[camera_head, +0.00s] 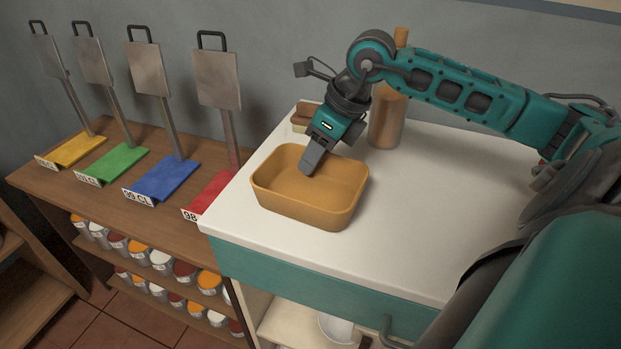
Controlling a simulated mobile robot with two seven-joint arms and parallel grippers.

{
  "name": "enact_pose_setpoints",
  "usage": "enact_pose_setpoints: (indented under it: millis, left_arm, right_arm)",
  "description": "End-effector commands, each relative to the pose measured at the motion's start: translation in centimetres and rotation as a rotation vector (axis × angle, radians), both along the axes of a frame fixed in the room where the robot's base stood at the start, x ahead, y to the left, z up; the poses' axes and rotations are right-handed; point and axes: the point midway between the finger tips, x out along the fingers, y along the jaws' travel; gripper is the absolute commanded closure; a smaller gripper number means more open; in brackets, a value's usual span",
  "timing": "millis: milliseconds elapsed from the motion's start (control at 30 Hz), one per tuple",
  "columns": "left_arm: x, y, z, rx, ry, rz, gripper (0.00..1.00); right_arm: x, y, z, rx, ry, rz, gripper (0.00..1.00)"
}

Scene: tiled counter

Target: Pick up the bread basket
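The bread basket (306,205) is an orange-tan rectangular tub with rounded corners, standing upright on the white counter top near its left end. It looks empty apart from my gripper. My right gripper (310,168) comes in from the right on the teal arm and points down at the basket's far side. Its fingers are over or inside the basket's far rim; I cannot tell whether they touch it. The fingers are seen side-on, so the gap between them is hidden. My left gripper is not in the view.
A tan bottle (387,118) stands behind the basket, close to my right wrist. Left is a wooden shelf with coloured stands, including a red one (212,190). The counter right of the basket is clear.

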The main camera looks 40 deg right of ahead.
Motion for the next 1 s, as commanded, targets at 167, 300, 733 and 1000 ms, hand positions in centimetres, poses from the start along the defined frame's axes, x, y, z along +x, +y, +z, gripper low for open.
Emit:
enact_pose_setpoints:
  millis: [167,300,733,1000]
  left_arm:
    - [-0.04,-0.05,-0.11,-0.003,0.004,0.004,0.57]
    - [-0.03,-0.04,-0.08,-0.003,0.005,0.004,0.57]
    - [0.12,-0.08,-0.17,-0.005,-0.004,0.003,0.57]
    - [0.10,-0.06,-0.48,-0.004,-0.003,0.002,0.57]
  right_arm:
    - [0.15,0.09,-0.40,-0.001,-0.001,0.001,0.66]
    - [0.14,0.09,-0.39,-0.001,-0.001,0.001,0.66]
    - [0.12,0.10,-0.73,0.000,0.000,0.001,0.66]
    - [0.12,0.10,-0.89,0.000,0.000,0.001,0.66]
